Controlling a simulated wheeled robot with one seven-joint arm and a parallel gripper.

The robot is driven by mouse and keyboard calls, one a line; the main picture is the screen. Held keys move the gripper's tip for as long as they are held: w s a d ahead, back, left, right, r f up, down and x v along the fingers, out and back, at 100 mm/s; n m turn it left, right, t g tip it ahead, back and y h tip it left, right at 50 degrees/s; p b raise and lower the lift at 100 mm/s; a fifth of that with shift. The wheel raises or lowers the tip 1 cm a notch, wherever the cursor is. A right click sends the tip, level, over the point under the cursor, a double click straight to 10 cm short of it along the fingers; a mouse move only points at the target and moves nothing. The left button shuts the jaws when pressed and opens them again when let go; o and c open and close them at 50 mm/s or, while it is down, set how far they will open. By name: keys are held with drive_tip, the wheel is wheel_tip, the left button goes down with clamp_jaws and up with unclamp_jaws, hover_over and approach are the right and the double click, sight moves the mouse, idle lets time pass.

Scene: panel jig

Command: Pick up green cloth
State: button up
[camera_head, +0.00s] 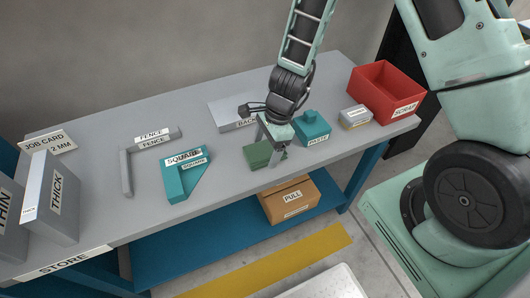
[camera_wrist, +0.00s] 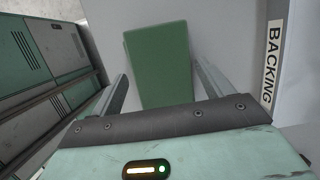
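The green cloth (camera_head: 258,155) lies on the grey table near its front edge, looking like a flat folded block. In the wrist view the green cloth (camera_wrist: 160,65) sits between the two fingers, partly hidden at its near end by my gripper's body. My gripper (camera_head: 272,154) is above the cloth and points down at it. In the wrist view my gripper (camera_wrist: 160,85) has its fingers spread, with a gap on each side of the cloth. Whether the fingertips reach down to the table is hard to tell.
A teal block (camera_head: 311,127) stands close to the right of the cloth. A panel marked BACKING (camera_head: 228,117) lies behind. A small labelled box (camera_head: 355,117) and a red SCRAP bin (camera_head: 388,92) are at the right. A teal SQUARE piece (camera_head: 180,184) is left.

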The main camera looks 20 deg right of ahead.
sight(266, 150)
drive_tip(key=c, duration=0.8)
wheel_tip(266, 150, up, 10)
drive_tip(key=shift+p, duration=1.1)
